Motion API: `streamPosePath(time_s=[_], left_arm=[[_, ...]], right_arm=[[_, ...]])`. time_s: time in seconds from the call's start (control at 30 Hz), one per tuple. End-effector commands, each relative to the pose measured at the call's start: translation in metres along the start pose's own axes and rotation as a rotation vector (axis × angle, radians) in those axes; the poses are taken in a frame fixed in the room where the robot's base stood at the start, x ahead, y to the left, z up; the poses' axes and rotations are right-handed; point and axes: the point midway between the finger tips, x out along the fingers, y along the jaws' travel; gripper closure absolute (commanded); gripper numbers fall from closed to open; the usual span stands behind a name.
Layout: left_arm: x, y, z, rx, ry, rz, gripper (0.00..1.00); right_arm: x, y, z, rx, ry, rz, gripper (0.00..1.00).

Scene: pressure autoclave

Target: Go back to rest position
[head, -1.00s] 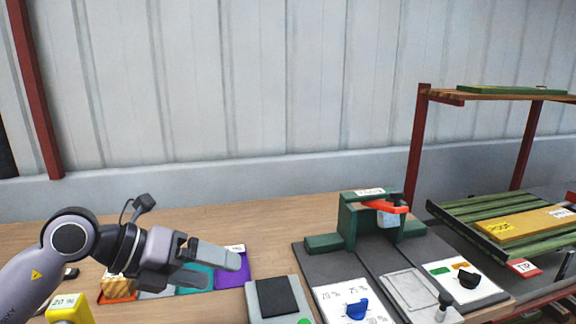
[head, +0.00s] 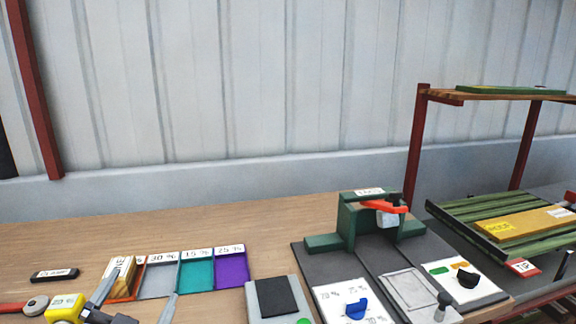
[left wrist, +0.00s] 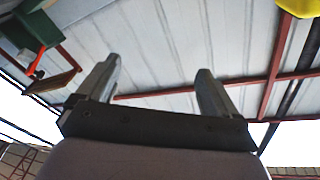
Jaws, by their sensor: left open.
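My left gripper (head: 135,305) is at the bottom left of the head view, low in front of the row of coloured trays. Its two grey fingers point up and stand apart with nothing between them. In the left wrist view the gripper (left wrist: 157,85) is also open and empty, with the wall and roof beams behind it. My right gripper is not in view.
Orange, grey, teal (head: 197,272) and purple (head: 232,268) labelled trays stand on the wooden bench. A wooden block (head: 118,277) is in the orange one. A yellow object (head: 64,307) is beside my left gripper. A green press (head: 362,222) and a rack (head: 500,215) stand right.

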Motion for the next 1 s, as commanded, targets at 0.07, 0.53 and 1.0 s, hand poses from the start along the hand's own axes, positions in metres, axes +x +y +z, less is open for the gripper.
streamPosePath(time_s=[0.07, 0.53, 1.0], left_arm=[[-0.021, 0.011, 0.043, -0.074, -0.201, 0.036, 0.06], [-0.187, 0.082, 0.164, -0.29, -1.044, 0.373, 0.06], [-0.221, 0.125, 0.2, -0.349, -1.112, 0.49, 0.06]], right_arm=[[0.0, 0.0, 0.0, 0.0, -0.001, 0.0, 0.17], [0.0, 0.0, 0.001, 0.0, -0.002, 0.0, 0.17], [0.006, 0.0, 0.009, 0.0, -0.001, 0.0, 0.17]])
